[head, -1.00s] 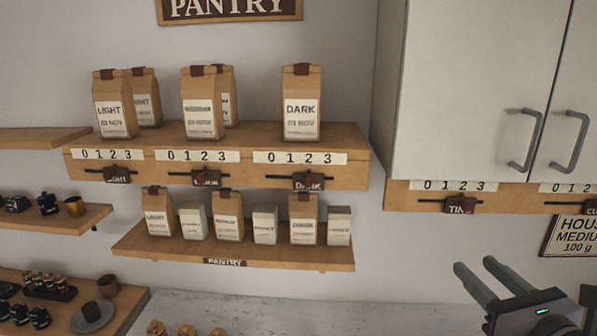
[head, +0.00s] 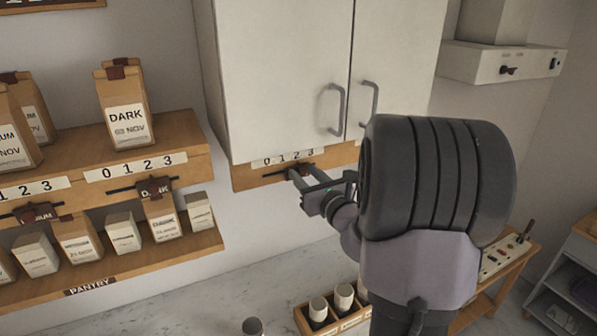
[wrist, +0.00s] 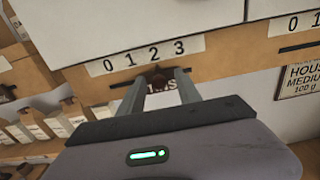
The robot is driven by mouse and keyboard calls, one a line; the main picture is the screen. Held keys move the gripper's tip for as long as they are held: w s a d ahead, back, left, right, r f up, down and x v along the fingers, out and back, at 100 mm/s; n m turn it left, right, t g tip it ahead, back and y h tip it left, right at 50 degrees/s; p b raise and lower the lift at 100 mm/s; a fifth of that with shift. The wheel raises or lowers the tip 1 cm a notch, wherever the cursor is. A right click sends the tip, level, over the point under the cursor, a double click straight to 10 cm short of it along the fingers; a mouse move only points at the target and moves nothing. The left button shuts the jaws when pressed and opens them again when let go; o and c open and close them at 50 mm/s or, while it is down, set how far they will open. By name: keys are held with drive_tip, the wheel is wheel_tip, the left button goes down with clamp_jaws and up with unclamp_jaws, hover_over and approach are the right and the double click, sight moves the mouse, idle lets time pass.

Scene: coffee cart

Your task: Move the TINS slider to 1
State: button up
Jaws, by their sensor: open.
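The TINS slider is a dark brown knob (wrist: 158,78) on a black slot in the wooden strip under the white cabinet. In the wrist view it sits about below the 2 of the scale 0 1 2 3 (wrist: 147,55). Its label is partly hidden; only the last letters show. My gripper (wrist: 161,84) is open, with one finger on each side of the knob. I cannot tell whether either finger touches it. In the head view my gripper (head: 299,172) is at the strip, and the knob (head: 306,168) is mostly hidden by the fingers.
The white cabinet (head: 280,80) with two bar handles hangs just above. The pantry shelf (head: 185,145) with coffee bags and its own sliders is to the left. A wooden box of cups (head: 303,318) stands on the counter below. A sign (wrist: 300,80) hangs to the right.

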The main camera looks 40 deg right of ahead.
drive_tip(key=shift+a, duration=0.1)
clamp_jaws()
idle(1.4)
